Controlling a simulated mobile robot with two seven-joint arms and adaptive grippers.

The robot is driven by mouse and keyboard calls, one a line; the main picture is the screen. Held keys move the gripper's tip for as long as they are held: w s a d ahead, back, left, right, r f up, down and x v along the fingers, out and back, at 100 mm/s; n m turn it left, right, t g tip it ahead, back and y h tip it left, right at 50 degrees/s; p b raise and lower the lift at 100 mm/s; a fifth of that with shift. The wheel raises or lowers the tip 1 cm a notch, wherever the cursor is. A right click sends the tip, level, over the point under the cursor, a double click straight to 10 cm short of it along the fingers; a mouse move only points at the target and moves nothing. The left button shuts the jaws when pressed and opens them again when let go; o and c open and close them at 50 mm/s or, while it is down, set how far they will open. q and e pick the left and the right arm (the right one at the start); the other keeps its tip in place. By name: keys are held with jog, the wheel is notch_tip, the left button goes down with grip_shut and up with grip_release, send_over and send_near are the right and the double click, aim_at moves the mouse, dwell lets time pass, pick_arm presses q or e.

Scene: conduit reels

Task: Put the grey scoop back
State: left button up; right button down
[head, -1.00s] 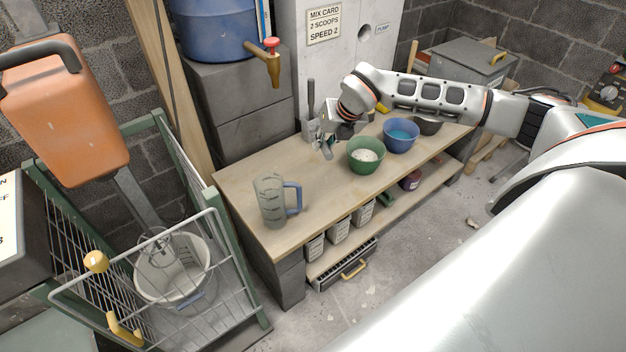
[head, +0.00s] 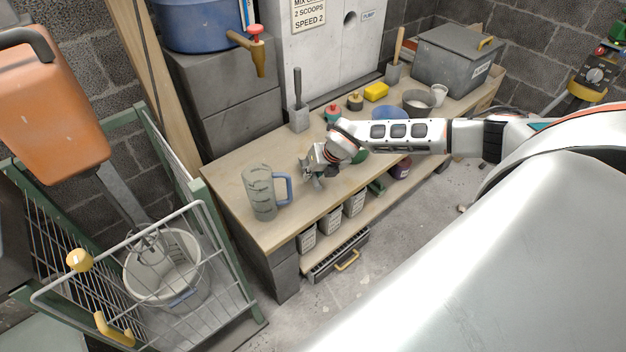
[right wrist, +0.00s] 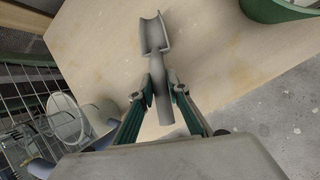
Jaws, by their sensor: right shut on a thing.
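The grey scoop (right wrist: 153,34) is in my right gripper (right wrist: 158,93), which is shut on its handle. In the right wrist view its open bowl points away from the gripper, above the wooden bench. In the head view the right gripper (head: 314,178) hangs over the bench, to the right of the clear jug (head: 258,194) with a blue handle; the scoop is too small to make out well there. A grey block-shaped holder (head: 299,119) with a dark upright handle in it stands at the back of the bench. My left gripper is not in view.
The green bowl (right wrist: 282,9) is mostly hidden by my right arm in the head view. The blue bowl (head: 388,112), yellow sponge (head: 376,91) and a grey lidded box (head: 455,65) are farther right. A wire guard (head: 190,265) and bucket (head: 140,285) stand left of the bench.

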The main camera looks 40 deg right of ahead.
notch_tip(320, 180, down, 2)
jog(key=shift+f, duration=0.15)
jog(key=c, duration=1.9)
grip_release()
pick_arm(q)
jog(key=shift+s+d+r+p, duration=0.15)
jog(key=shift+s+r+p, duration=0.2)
jog(key=shift+p, duration=0.55)
pick_arm(e)
jog(key=v, duration=1.2)
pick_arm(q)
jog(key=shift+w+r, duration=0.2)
